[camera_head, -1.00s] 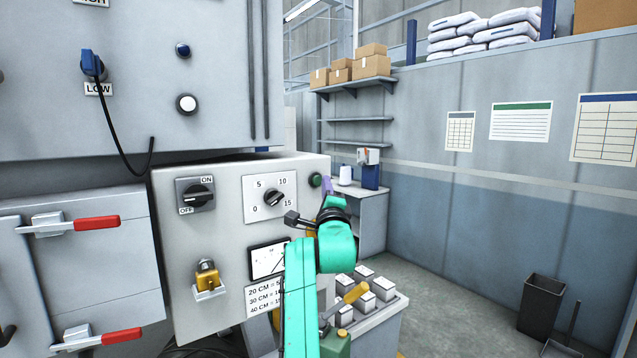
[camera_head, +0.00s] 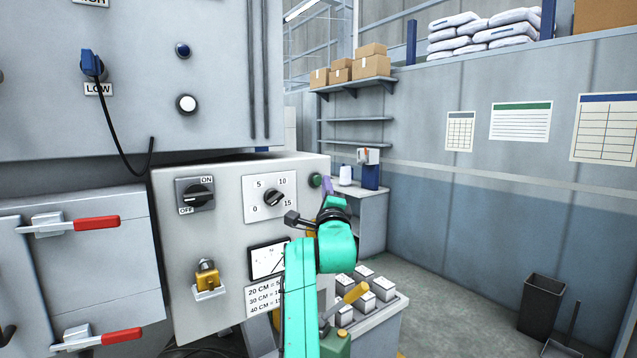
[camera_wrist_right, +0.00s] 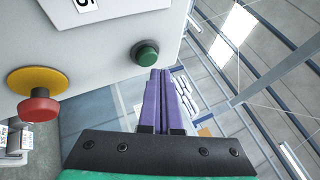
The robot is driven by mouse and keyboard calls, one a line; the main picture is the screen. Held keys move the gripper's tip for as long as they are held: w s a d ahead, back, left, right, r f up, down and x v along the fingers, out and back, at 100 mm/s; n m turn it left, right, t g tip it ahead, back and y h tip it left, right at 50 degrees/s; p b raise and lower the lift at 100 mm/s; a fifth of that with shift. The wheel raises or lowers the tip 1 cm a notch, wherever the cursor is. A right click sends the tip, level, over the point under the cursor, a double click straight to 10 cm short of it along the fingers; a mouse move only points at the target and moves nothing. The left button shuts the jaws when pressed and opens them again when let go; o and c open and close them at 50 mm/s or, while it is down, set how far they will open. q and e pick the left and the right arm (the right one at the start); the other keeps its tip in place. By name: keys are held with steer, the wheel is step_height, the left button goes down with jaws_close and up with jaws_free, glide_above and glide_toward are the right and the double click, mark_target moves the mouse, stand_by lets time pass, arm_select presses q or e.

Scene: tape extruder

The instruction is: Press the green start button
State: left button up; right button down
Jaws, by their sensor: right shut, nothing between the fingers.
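The green button (camera_head: 315,180) sits at the upper right of the grey control panel (camera_head: 225,235). In the right wrist view the green button (camera_wrist_right: 147,54) stands out from the panel in a dark collar. My right gripper (camera_head: 327,185) has its purple fingers just right of the button, partly hidden by my turquoise arm. In the right wrist view the gripper (camera_wrist_right: 160,73) is shut and empty, its tips close below and right of the button. I cannot tell whether they touch it. My left gripper is not in view.
A red mushroom button (camera_wrist_right: 38,107) on a yellow base is on the same panel. The panel also has an on/off switch (camera_head: 196,194), a dial (camera_head: 273,198) and a brass padlock (camera_head: 207,277). A crate of grey blocks (camera_head: 365,320) stands below right.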

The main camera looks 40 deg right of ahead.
steer(key=shift+w, duration=0.15)
steer(key=shift+w, duration=0.3)
steer(key=shift+w, duration=0.5)
stand_by(0.9)
steer(key=shift+s, duration=0.9)
steer(key=s+b, duration=0.1)
steer(key=s, duration=0.4)
steer(key=shift+a, duration=0.1)
